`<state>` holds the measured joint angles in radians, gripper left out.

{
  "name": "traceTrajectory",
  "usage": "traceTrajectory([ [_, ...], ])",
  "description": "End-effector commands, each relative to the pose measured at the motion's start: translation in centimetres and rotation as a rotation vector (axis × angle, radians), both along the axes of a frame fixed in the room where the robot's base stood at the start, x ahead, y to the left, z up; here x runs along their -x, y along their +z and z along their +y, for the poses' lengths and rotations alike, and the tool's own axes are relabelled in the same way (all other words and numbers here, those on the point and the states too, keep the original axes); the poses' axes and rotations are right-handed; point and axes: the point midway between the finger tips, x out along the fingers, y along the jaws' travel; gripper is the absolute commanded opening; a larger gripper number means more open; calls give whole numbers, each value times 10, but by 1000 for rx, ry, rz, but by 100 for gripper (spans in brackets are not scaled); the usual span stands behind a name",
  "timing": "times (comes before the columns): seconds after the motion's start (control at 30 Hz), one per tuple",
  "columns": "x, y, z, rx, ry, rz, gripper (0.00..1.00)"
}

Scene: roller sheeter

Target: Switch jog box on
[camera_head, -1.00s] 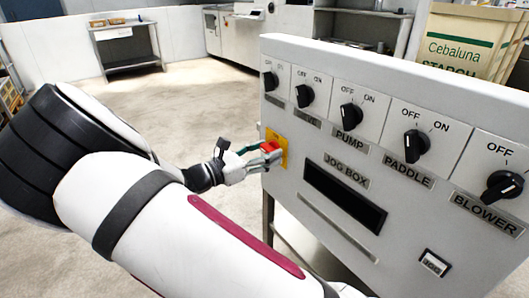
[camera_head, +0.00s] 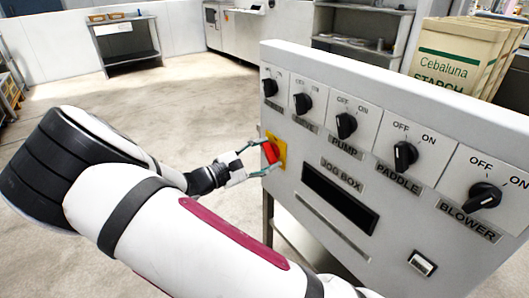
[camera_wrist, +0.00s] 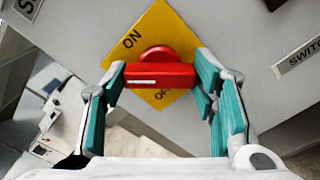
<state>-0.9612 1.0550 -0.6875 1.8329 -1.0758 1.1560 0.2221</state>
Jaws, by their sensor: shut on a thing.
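The jog box (camera_head: 300,214) is a pale grey panel with a red rotary switch (camera_head: 269,153) on a yellow plate (camera_head: 281,148) at its left end. In the wrist view the red switch's bar (camera_wrist: 160,75) lies level across the picture. The yellow plate there reads ON at upper left of the bar and OFF, partly hidden, below it. My gripper (camera_wrist: 160,82) is shut on the red switch, with a teal-padded finger at each end of the bar. It also shows in the head view (camera_head: 264,161), reaching in from the left.
Black knobs labelled PUMP (camera_head: 346,125), PADDLE (camera_head: 404,156) and BLOWER (camera_head: 485,196) sit on the panel to the right, with others to the left. A small rocker switch (camera_head: 422,263) is lower right. Open floor (camera_head: 190,100) lies left of the box.

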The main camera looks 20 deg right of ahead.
Motion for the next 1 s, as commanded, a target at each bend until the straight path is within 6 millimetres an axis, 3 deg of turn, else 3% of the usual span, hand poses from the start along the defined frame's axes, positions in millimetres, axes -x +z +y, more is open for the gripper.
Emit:
traceTrajectory([
  [0.6, 1, -1, 0, -172, -1, -532, 25],
  [1.0, 1, -2, 0, -236, -1, -728, 25],
])
